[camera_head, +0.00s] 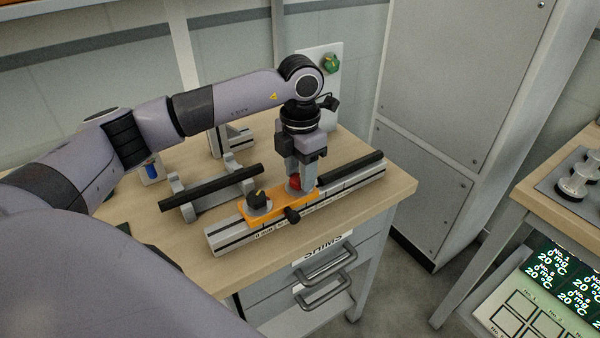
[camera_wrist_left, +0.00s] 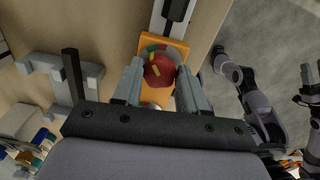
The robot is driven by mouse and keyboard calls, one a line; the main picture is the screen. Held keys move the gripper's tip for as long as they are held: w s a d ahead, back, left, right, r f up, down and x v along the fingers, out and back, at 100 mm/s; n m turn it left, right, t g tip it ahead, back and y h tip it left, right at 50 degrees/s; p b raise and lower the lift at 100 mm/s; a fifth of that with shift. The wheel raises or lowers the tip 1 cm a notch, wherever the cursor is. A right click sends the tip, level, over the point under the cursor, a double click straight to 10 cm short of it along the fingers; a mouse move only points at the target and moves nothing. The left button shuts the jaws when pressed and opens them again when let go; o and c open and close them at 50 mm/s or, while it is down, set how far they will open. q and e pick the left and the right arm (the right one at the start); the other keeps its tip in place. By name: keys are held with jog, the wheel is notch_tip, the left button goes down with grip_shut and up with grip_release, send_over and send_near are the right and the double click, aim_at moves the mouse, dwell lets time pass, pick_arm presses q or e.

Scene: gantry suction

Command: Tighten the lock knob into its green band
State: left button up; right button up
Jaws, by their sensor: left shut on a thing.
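The red lock knob (camera_head: 295,183) stands on an orange carriage (camera_head: 281,206) that sits on a grey rail. In the left wrist view the red knob (camera_wrist_left: 158,70) carries a yellow mark, and a ring with green and red parts shows around its far side. My left gripper (camera_head: 300,178) points down over the carriage, with its fingers shut on the red knob, one on each side. The wrist view shows these fingers (camera_wrist_left: 160,76) too. The fingers hide part of the knob and ring, so I cannot tell exactly where the mark stands against the green band.
A black knob (camera_head: 258,199) stands on the carriage left of my gripper, and another (camera_head: 292,215) sticks out in front. A black bar on grey supports (camera_head: 210,188) lies to the left. The table's front right corner (camera_head: 395,200) is clear. A grey cabinet (camera_head: 450,100) stands behind.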

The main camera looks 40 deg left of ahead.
pick_arm(q)
jog(key=o, duration=1.1)
jog(key=shift+c, duration=0.2)
jog(key=shift+r+b, duration=0.45)
jog(key=shift+r, duration=3.2)
jog(key=shift+f, duration=0.1)
